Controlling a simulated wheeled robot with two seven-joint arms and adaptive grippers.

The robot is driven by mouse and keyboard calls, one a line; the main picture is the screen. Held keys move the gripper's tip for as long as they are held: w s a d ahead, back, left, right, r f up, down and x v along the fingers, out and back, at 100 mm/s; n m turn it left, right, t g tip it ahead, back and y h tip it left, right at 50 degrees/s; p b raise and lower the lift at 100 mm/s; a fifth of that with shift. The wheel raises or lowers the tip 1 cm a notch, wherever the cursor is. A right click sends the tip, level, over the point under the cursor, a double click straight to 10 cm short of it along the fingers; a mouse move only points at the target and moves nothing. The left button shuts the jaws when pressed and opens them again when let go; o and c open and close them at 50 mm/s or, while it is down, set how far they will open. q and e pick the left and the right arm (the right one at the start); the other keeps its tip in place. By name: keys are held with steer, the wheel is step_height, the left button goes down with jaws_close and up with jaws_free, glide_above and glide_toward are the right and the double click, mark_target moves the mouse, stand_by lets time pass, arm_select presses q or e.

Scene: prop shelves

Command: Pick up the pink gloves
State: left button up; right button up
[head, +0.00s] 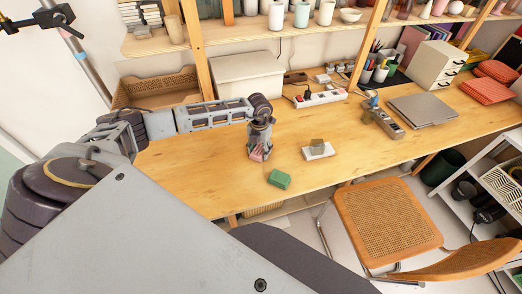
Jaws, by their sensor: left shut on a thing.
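A small pink item, which I take to be the pink gloves (258,154), shows at the tip of my left gripper (259,150) in the head view. The gripper points down over the wooden desk and is shut on the pink item. The gripper covers part of it, so its full shape is hidden. I cannot tell whether it touches the desk top. My right gripper is not in view.
A green block (279,179) and a white box with a grey top (318,151) lie close by on the desk (205,180). A power strip (320,98), laptop (423,109) and white bin (247,80) stand farther back. A chair (388,220) is in front.

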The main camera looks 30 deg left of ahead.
mark_target(260, 150)
arm_select(q)
steer(key=shift+r, duration=0.1)
steer(key=shift+c, duration=0.3)
step_height(260, 150, up, 10)
steer(key=shift+b, duration=0.45)
stand_by(0.4)
steer(key=o, duration=0.4)
steer(key=shift+c, duration=0.2)
steer(key=c, duration=0.3)
steer(key=shift+c, duration=0.2)
steer(key=shift+m, duration=0.3)
